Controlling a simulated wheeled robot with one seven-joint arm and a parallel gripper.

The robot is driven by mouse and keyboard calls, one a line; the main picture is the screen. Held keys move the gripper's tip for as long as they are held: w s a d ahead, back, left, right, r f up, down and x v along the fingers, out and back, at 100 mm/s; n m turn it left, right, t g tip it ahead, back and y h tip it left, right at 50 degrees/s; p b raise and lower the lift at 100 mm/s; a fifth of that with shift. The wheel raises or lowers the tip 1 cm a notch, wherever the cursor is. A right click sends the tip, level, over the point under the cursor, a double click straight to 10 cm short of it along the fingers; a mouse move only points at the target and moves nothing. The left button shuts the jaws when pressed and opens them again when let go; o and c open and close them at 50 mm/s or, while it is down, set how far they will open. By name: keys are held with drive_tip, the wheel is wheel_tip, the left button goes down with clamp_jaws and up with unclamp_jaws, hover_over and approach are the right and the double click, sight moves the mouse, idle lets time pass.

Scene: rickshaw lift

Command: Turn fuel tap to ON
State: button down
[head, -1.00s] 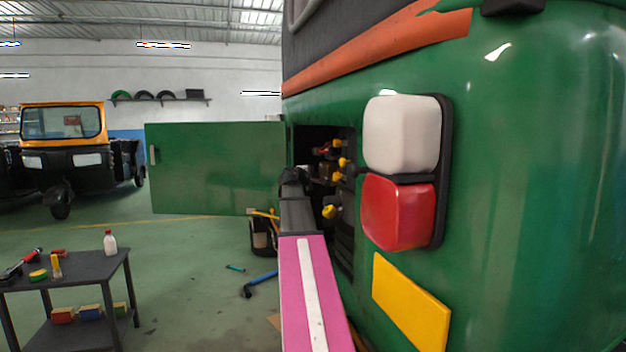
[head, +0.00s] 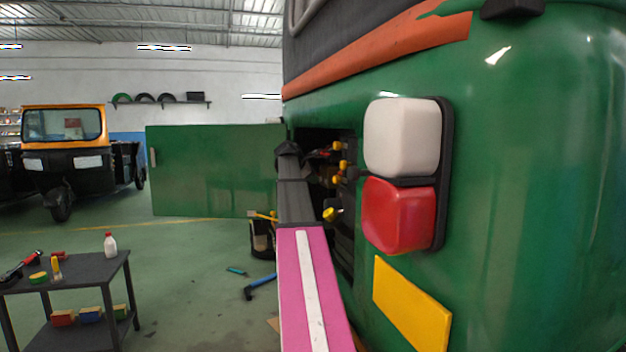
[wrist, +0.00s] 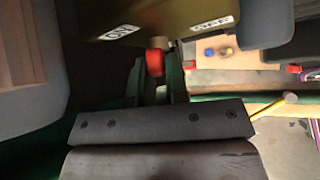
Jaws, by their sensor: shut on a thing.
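The fuel tap's red lever (wrist: 155,63) shows in the wrist view in front of a dark olive panel (wrist: 165,22). A white label (wrist: 119,32) left of the lever seems to read ON; another label (wrist: 211,23) on the right is hard to read. My gripper (wrist: 157,72) is shut on the red lever, one finger on each side. In the head view my dark wrist (head: 288,150) is at the mouth of the open compartment (head: 315,138) in the green rickshaw (head: 540,180). The fingers and lever cannot be made out there.
The compartment's green door (head: 215,170) stands open to the left. Yellow-ended parts (head: 331,214) sit inside the compartment, right of my arm. A dark bucket (head: 261,238) and a blue-handled tool (head: 260,286) are on the floor. A small table (head: 70,272) stands at the left.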

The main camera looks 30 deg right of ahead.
drive_tip(key=g, duration=0.1)
drive_tip(key=n+g, duration=0.1)
drive_tip(key=shift+w+d+n+g+y, duration=0.25)
drive_tip(key=shift+n+g+y, duration=0.05)
drive_tip(key=shift+g+y, duration=0.1)
idle(0.4)
drive_tip(key=c, duration=1.1)
unclamp_jaws()
drive_tip(key=shift+d+f, duration=0.1)
drive_tip(key=shift+f, duration=0.05)
drive_tip(key=shift+v, duration=3.85)
